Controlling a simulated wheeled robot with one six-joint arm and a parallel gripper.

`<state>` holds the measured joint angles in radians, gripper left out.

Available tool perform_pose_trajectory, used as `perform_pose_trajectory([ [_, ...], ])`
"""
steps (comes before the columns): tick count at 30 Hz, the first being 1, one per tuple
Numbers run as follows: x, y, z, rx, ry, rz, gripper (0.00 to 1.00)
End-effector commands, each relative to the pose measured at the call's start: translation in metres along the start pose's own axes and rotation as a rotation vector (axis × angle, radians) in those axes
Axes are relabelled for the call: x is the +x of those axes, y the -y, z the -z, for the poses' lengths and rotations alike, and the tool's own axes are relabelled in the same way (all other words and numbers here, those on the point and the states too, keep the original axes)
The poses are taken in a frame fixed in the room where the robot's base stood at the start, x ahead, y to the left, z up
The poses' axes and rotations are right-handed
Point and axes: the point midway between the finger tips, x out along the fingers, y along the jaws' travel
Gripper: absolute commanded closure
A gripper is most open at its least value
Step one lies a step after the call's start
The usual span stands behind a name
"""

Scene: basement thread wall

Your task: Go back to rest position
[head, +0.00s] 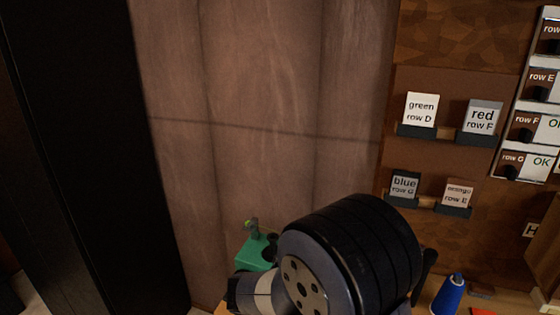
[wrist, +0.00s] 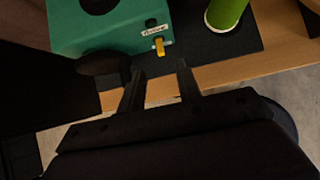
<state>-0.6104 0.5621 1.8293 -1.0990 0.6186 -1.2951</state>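My gripper (wrist: 160,68) shows in the wrist view with its two dark fingers apart and nothing between them. It is over the front edge of a wooden table (wrist: 215,72), just in front of a green box (wrist: 120,28) with a yellow tab (wrist: 159,46) and a small white label. In the head view my dark arm fills the lower middle and hides the gripper. The green box (head: 255,252) shows there to the left of my arm.
A green cylinder (wrist: 226,12) stands on a dark mat (wrist: 195,45). In the head view a blue cone (head: 449,296) stands right of my arm. Cards for green (head: 420,109), red (head: 481,117), blue (head: 404,186) and orange (head: 457,193) sit in wall holders. A row rack (head: 530,127) is at right.

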Motion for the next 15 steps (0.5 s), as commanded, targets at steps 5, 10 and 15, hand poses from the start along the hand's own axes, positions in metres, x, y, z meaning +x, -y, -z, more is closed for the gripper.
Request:
perform_pose_trajectory([
  [5, -0.004, 0.002, 0.002, -0.001, -0.003, 0.006, 0.67],
  [10, 0.027, 0.001, 0.001, 0.000, -0.003, 0.004, 0.67],
  [15, 0.058, 0.001, 0.001, 0.000, -0.003, 0.004, 0.67],
])
